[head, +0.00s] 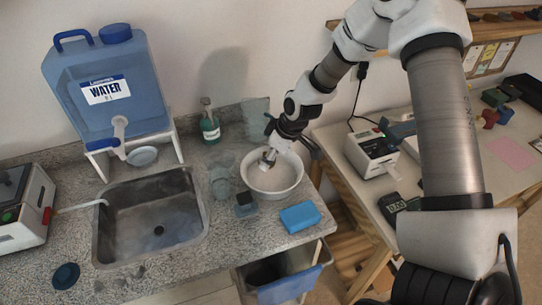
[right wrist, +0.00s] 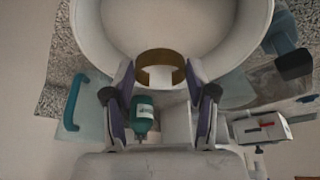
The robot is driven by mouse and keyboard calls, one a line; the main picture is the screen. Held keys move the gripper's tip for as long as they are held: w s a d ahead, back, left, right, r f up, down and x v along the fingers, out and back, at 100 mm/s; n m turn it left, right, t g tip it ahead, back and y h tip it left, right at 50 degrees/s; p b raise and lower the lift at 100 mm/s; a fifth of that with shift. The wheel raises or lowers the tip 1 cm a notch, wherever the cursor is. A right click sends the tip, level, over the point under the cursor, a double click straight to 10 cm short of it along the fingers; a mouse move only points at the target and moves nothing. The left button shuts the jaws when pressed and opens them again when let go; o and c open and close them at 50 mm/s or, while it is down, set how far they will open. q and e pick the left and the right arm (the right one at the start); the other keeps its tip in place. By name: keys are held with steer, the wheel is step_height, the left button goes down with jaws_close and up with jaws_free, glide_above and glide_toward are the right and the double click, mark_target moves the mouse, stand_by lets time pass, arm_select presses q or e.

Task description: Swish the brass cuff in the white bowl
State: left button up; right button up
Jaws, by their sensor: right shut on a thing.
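The white bowl (head: 287,190) stands on the speckled stone counter, right of the sink. In the right wrist view its rim (right wrist: 88,32) curves around the top. My right gripper (head: 268,157) reaches down from the right, its fingertips over the bowl's inside. In the right wrist view, my right gripper (right wrist: 162,72) is shut on the brass cuff (right wrist: 161,57), a short open ring held between both fingertips. The cuff is too small to make out clearly in the head view. I cannot tell whether it touches liquid or the bowl's floor. My left gripper is not in view.
A green bottle (head: 210,128) stands behind. A glass (head: 220,183) and a small dark block (head: 245,203) stand left, beside the sink (head: 150,232). A blue water tank (head: 108,90) stands behind the sink.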

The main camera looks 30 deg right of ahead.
steer(key=shift+r+p, duration=1.6)
steer(key=shift+r, duration=0.5)
stand_by(0.7)
stand_by(1.3)
step_height(320, 180, up, 4)
steer(key=p, duration=0.3)
steer(key=shift+p, duration=0.35)
